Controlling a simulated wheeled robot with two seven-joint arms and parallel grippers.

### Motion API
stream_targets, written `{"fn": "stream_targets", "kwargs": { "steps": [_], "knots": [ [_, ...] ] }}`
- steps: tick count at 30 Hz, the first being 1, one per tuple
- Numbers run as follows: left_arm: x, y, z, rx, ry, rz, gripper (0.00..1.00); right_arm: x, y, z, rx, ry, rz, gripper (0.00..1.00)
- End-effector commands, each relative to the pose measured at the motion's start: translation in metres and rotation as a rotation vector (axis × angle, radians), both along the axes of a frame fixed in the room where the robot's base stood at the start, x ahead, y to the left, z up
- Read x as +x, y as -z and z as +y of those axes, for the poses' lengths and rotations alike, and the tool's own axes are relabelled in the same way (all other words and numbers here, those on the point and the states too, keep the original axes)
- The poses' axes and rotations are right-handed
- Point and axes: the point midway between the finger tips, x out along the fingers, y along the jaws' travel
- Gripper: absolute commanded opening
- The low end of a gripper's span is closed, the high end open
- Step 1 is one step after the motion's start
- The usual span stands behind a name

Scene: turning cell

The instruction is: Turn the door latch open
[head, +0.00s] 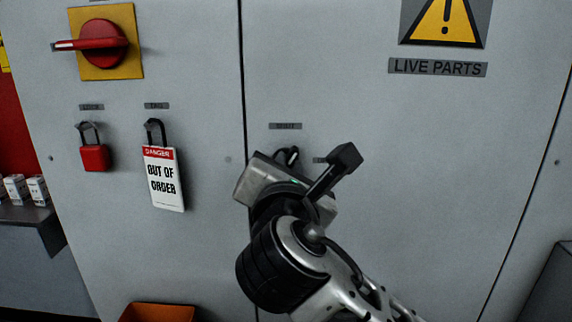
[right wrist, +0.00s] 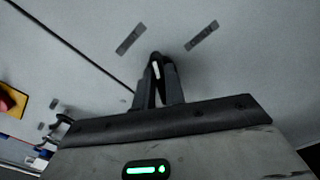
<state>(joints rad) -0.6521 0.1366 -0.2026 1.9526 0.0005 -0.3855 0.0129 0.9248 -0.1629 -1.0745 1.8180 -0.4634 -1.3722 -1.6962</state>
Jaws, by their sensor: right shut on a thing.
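My right gripper (head: 288,157) is at the grey cabinet door, just right of the vertical door seam. In the right wrist view, its two dark fingers (right wrist: 158,80) are closed together on the door latch, of which only a pale sliver (right wrist: 156,69) shows between the tips. The rest of the latch is hidden by the fingers and the gripper body, so its exact angle cannot be told. Two small label plates, one at upper left (right wrist: 131,38) and one at upper right (right wrist: 202,36), flank the fingers. My left gripper is not in view.
Left of the seam are a red rotary switch (head: 102,43) on a yellow plate, a red padlock (head: 95,157) and a hanging out-of-order tag (head: 165,180). A live-parts sign (head: 437,68) is at upper right. An orange bin (head: 158,312) stands below.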

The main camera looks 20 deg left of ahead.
Motion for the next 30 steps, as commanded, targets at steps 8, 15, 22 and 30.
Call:
{"fn": "stream_targets", "kwargs": {
  "steps": [8,15,22,30],
  "knots": [
    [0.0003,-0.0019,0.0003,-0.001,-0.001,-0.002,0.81,0.0001,0.0019,-0.0011,0.257,-0.001,0.077,0.0],
    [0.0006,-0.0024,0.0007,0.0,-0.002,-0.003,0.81,0.0002,0.0034,-0.0019,0.475,0.0,0.14,0.0],
    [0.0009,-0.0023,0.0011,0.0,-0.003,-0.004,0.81,0.0005,0.0049,-0.0026,0.678,0.001,0.199,0.0],
    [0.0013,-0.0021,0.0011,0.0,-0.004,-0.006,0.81,0.0008,0.0058,-0.0031,0.87,0.001,0.252,0.0]
  ]
}}
